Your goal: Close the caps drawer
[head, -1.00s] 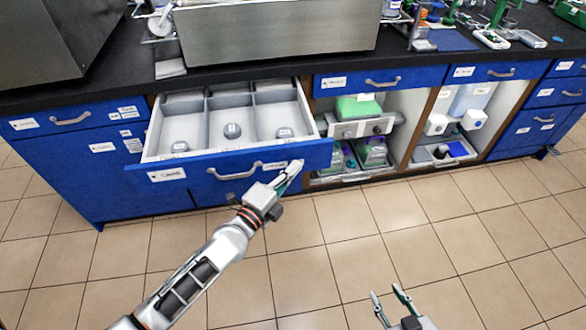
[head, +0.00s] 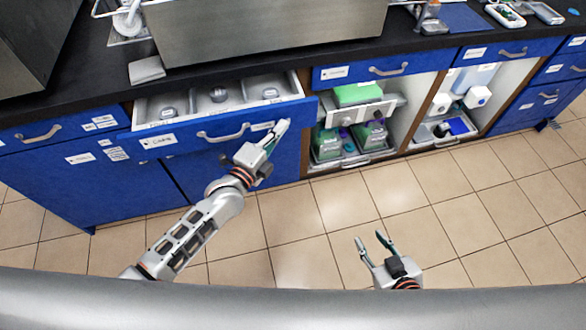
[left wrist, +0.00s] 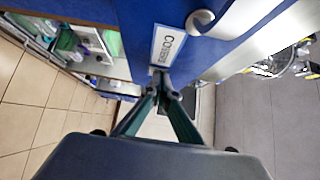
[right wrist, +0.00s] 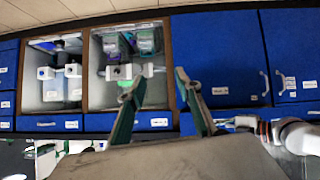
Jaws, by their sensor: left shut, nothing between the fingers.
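The caps drawer (head: 185,145) is a blue-fronted drawer with a grey handle (head: 223,134), partly open under the black bench. Its grey divided inside shows several small caps (head: 217,95), though less of it is visible behind the front. My left gripper (head: 277,130) is shut and empty, with its fingertips at the right part of the drawer front. In the left wrist view its fingertips (left wrist: 165,90) meet the drawer front just by a white label (left wrist: 168,47). My right gripper (head: 369,246) is open and empty above the floor, away from the drawer.
A steel box (head: 260,30) stands on the black bench (head: 420,45) above. To the right, open shelves hold green-lidded boxes (head: 357,94) and white bottles (head: 478,96). The tiled floor (head: 300,230) in front is clear.

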